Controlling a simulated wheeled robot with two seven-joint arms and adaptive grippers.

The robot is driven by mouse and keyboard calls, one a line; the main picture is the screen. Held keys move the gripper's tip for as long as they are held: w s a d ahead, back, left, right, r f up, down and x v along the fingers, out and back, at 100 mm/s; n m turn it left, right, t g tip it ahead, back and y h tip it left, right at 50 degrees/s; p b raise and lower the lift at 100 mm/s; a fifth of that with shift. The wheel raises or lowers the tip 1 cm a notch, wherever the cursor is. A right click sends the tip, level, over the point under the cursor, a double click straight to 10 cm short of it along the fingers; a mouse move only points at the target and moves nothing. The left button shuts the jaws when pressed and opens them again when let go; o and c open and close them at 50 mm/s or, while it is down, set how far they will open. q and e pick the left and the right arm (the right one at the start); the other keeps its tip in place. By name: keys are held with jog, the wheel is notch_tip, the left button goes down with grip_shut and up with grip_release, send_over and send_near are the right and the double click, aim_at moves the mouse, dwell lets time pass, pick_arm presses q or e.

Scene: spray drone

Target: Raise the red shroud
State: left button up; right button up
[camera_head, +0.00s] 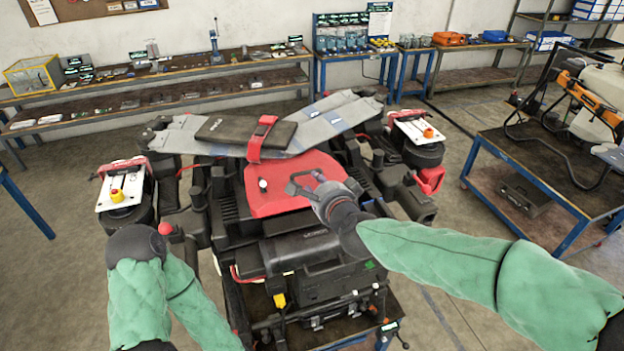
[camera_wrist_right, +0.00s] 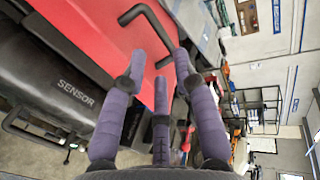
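The red shroud (camera_head: 285,170) is a sloping red panel on top of the dark spray drone (camera_head: 225,200). It looks lowered in the head view. It also fills the upper left of the right wrist view (camera_wrist_right: 85,30), with a bent black handle (camera_wrist_right: 149,18) on it. My right gripper (camera_head: 303,184) is just above the shroud's right part. Its purple-grey fingers are spread around an empty gap in the right wrist view (camera_wrist_right: 160,66), with the handle just beyond the tips. Contact with the handle cannot be told. My left arm is at the lower left; its gripper is not visible.
Grey folded arms and a black pad with a red strap (camera_head: 264,140) lie behind the shroud. A black box marked SENSOR (camera_wrist_right: 65,100) is in front of it. White plates with yellow (camera_head: 117,195) and orange (camera_head: 428,133) knobs flank the drone. A cart (camera_head: 540,165) stands right.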

jog(key=v, duration=0.4)
jog(key=shift+s+d+r, duration=0.1)
jog(key=shift+s, duration=0.25)
